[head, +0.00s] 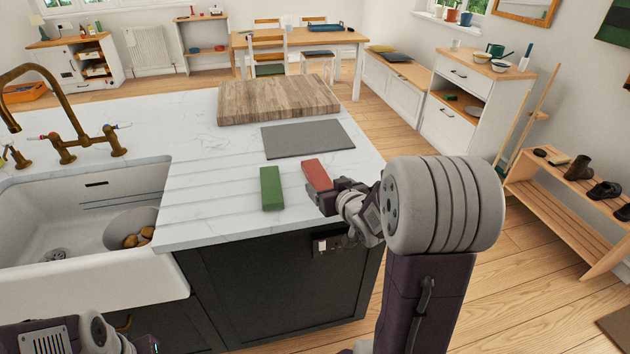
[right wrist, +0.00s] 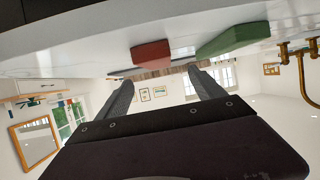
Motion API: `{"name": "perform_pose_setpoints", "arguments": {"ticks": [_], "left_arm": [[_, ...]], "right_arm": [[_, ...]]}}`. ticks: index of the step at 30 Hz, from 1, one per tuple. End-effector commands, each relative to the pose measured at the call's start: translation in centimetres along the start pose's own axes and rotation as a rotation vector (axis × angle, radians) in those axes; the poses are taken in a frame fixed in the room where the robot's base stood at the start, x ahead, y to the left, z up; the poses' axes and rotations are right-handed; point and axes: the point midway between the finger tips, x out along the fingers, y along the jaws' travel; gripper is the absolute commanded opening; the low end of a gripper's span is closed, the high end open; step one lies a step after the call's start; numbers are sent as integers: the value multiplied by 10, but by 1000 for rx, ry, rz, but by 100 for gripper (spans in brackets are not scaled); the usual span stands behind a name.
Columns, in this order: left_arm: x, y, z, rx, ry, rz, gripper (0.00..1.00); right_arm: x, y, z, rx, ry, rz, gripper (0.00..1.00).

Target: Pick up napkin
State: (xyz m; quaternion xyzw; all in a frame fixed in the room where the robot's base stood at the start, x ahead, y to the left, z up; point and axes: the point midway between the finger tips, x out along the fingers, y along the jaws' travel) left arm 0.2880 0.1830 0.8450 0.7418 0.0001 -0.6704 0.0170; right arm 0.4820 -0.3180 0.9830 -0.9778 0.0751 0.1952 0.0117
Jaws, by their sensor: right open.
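A red block-like piece (head: 317,174) and a longer green one (head: 271,188) lie side by side on the white counter. Either could be a folded napkin; I cannot tell which, if any, is the napkin. My right gripper (head: 328,199) is at the counter's edge, just in front of the red piece. In the right wrist view, which is upside down, the open fingers (right wrist: 160,74) have nothing between them. The red piece (right wrist: 152,54) and the green piece (right wrist: 232,40) show beyond them. Part of my left arm shows at the lower left; its fingers do not show.
A grey mat (head: 308,139) and a wooden board (head: 279,99) lie farther back on the counter (head: 200,150). A white sink (head: 60,268) with a brass tap (head: 65,140) is at the left. The counter between sink and green piece is clear.

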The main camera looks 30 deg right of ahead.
Motion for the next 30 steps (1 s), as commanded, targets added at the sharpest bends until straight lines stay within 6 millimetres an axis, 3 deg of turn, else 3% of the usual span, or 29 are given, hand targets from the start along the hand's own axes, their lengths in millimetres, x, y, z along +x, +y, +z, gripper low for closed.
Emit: {"name": "perform_pose_setpoints", "arguments": {"ticks": [6, 13, 21, 28, 29, 30], "left_arm": [[4, 0, 0, 0, 0, 0, 0], [5, 0, 1, 0, 0, 0, 0], [7, 0, 1, 0, 0, 0, 0], [7, 0, 1, 0, 0, 0, 0], [7, 0, 1, 0, 0, 0, 0], [7, 0, 1, 0, 0, 0, 0]], "right_arm": [[31, -1, 1, 1, -2, -2, 78], [44, -1, 1, -1, -1, -2, 78], [87, 0, 3, 0, -2, -2, 78], [90, 0, 2, 0, 0, -1, 78], [90, 0, 2, 0, 0, -1, 75], [90, 0, 2, 0, 0, -1, 64]]}}
